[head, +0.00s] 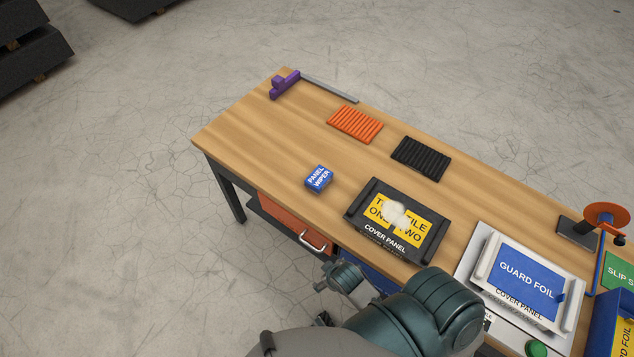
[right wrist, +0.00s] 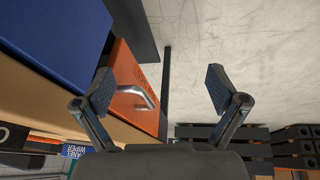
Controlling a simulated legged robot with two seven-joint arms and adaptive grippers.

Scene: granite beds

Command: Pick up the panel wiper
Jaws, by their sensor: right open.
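The panel wiper (head: 319,179) is a small blue block with a white label, lying on the wooden bench near its front edge, left of the black cover panel. Part of it also shows at the lower left of the right wrist view (right wrist: 76,151). My right gripper (right wrist: 160,88) is open and empty, its two fingers spread wide. In the head view my right arm reaches in from the bottom, and its gripper end is low in front of the bench, apart from the wiper. My left gripper is not in view.
A black cover panel (head: 358,215) with a yellow label and white smear lies right of the wiper. Orange (head: 355,124) and black (head: 421,158) ribbed pads lie behind. An orange drawer (right wrist: 126,82) with a metal handle is under the bench. Bench left of the wiper is clear.

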